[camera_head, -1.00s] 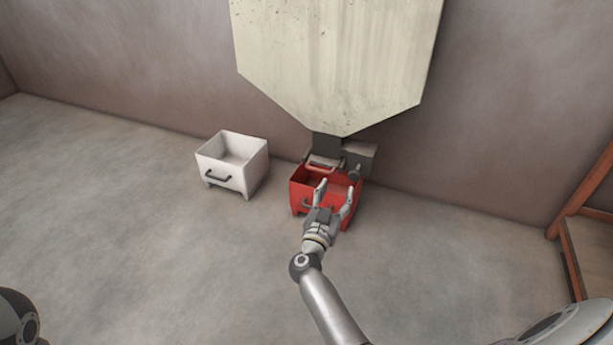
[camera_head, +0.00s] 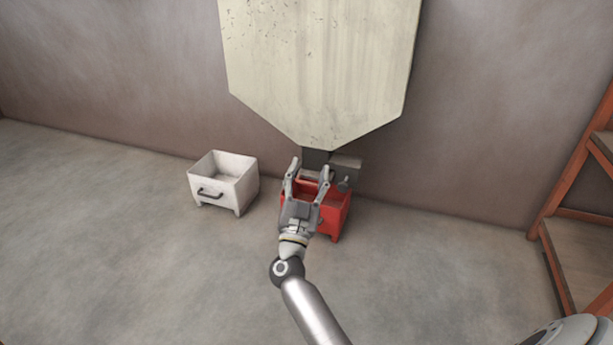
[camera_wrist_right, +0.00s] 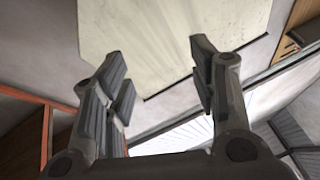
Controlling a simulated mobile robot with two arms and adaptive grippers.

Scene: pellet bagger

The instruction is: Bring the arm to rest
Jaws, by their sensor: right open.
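My right gripper (camera_head: 308,178) is open and empty. In the head view it shows in front of the red bin and hides part of it. In the right wrist view its two fingers (camera_wrist_right: 158,85) stand apart with nothing between them, and the pale hopper (camera_wrist_right: 150,45) fills the space beyond. My left gripper does not show in these frames.
The red bin (camera_head: 333,222) stands on the floor under the pale hopper (camera_head: 320,75) and its grey outlet (camera_head: 345,165). A white bin (camera_head: 225,185) stands to its left. An orange-framed shelf (camera_head: 565,190) is at the right. The floor (camera_head: 130,260) at left is clear.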

